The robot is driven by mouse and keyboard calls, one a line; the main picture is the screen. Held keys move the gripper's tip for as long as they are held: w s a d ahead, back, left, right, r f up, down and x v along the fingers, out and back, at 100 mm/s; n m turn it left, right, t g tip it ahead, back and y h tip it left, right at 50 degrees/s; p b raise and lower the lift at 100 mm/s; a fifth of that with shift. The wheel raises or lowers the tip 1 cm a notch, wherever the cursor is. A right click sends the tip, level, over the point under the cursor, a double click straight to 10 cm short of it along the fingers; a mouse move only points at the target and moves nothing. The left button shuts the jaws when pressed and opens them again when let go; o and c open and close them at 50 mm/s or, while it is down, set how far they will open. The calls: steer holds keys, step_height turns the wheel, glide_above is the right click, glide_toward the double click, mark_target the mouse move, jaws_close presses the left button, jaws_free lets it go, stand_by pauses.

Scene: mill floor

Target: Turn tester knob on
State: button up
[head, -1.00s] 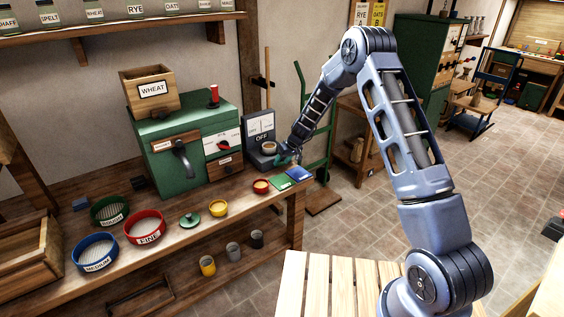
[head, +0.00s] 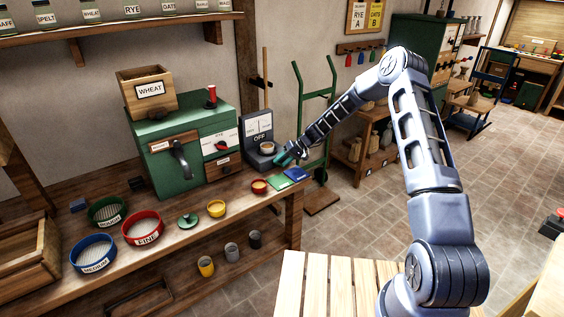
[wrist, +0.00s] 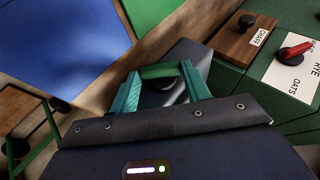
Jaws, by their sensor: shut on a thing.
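The tester (head: 258,126) is a dark grey box with an upright panel that reads OFF, standing on the bench right of the green mill. A small cup sits on its base. In the head view my gripper (head: 283,158) is at the tester's right front side, and its fingers hide the knob there. In the wrist view my teal fingers (wrist: 162,76) are closed on the tester knob (wrist: 160,71), which shows a green bar over a dark round part. The grey tester body (wrist: 188,52) lies just behind it.
A blue card (head: 296,174) and a green card (head: 279,181) lie in front of the tester. A red bowl (head: 259,186) sits to their left. The green mill (head: 165,130) with a red-pointer knob stands left. A green hand truck (head: 318,125) stands right of the bench.

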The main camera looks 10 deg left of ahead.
steer(key=shift+d+f+g+y, duration=0.1)
steer(key=shift+g+y, duration=0.2)
stand_by(0.4)
steer(key=o, duration=1)
steer(key=shift+s+a+r+n+t+h, duration=0.15)
steer(key=shift+a+r+n+t+h, duration=0.05)
steer(key=shift+t+h, duration=0.55)
steer(key=shift+s+a+r+n+t+h, duration=0.2)
steer(key=shift+t+h, duration=0.35)
steer(key=shift+h, duration=0.3)
steer(key=shift+t+h, duration=0.3)
steer(key=shift+t, duration=0.1)
steer(key=shift+s+a+n+t+h, duration=0.2)
steer(key=shift+n+t+h, duration=0.05)
steer(key=shift+t+h, duration=0.45)
steer(key=shift+s+a+n+t+h, duration=0.15)
steer(key=shift+a+n+t+h, duration=0.1)
steer(key=shift+t+h, duration=0.4)
